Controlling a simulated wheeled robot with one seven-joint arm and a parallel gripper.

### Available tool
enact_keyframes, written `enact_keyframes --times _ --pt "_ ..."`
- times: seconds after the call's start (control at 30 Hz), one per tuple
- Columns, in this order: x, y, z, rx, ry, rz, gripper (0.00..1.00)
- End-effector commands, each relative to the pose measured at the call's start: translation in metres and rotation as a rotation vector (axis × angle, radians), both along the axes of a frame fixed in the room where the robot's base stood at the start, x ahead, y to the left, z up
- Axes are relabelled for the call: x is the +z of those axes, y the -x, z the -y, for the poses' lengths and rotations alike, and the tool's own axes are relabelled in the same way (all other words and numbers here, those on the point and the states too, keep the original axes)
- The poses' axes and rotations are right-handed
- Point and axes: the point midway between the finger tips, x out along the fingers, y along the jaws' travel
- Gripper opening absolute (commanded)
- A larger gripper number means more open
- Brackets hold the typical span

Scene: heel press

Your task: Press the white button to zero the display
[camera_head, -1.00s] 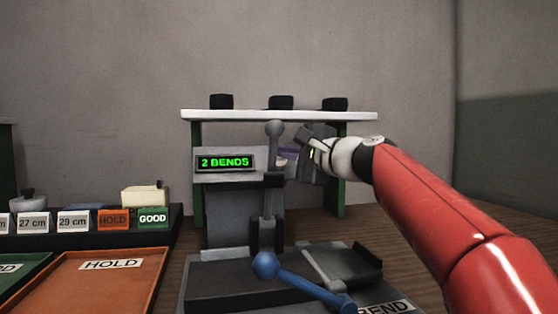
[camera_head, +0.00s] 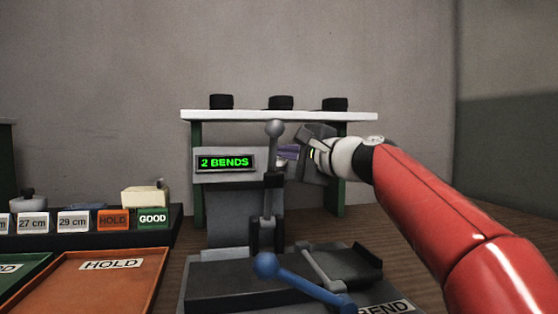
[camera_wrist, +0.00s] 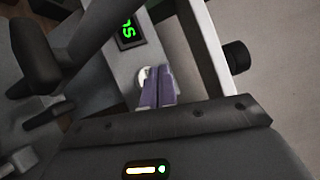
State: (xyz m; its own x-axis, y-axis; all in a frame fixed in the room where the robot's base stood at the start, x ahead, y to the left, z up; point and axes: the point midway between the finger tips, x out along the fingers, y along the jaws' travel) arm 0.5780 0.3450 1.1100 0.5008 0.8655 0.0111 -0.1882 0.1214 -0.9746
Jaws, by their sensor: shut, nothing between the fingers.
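The display (camera_head: 226,162) on the grey press reads "2 BENDS" in green. In the wrist view the display (camera_wrist: 128,31) shows only in part. The white button (camera_wrist: 143,74) sits on the panel beside the display and is partly covered by my fingertips. My gripper (camera_head: 287,152) is shut and empty, to the right of the display at the panel. In the wrist view its purple fingers (camera_wrist: 155,90) lie together, with their tips at the button's edge. I cannot tell whether they touch it.
A grey-knobbed upright lever (camera_head: 274,130) stands between the display and my gripper. A white shelf (camera_head: 240,115) with black pieces is above. An orange HOLD tray (camera_head: 105,282) is at left.

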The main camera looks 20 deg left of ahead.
Motion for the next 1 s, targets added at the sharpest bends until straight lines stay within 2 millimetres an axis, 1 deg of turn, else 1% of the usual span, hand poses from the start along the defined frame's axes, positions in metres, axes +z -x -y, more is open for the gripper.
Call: enact_keyframes --times 0.63,1.0 --pt "-0.0001 -0.0001 -0.0001 0.000 0.000 0.000 0.00" --pt "-0.0047 -0.0059 -0.0032 -0.001 -0.001 0.000 0.00"
